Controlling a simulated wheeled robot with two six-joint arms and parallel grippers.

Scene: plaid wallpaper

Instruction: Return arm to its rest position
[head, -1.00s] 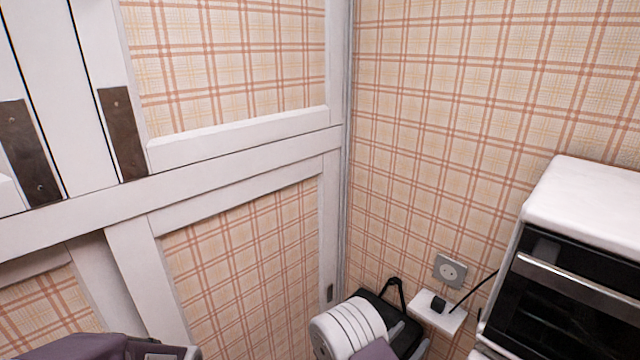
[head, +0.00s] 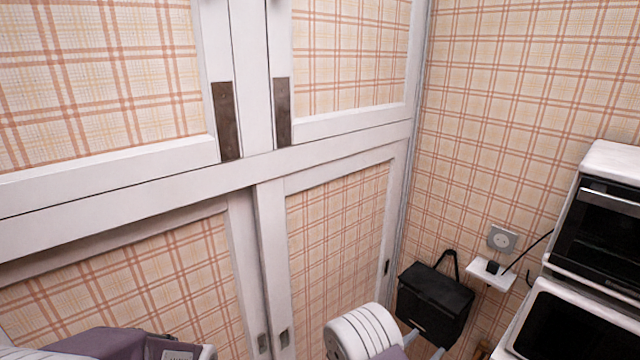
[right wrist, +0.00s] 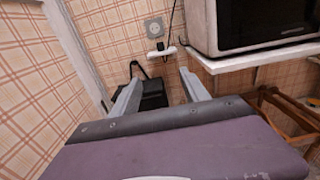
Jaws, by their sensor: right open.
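My right gripper (head: 428,337) is low in the head view, partly hidden behind the white and purple links of my right arm. In the right wrist view its two grey fingers (right wrist: 158,90) stand apart with nothing held between them. Beyond the fingers is a black bag (head: 437,300) with a strap, which also shows in the right wrist view (right wrist: 153,94). I cannot tell whether the fingers touch it. At the lower left of the head view a purple link of my left arm shows, but no fingers of the left gripper.
White-framed plaid cupboard doors (head: 335,230) with dark handle plates fill the left and middle. At the right are a wall socket (head: 502,239), a small white power block (head: 491,274) with a cable, and a white oven (head: 603,228) with a dark front.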

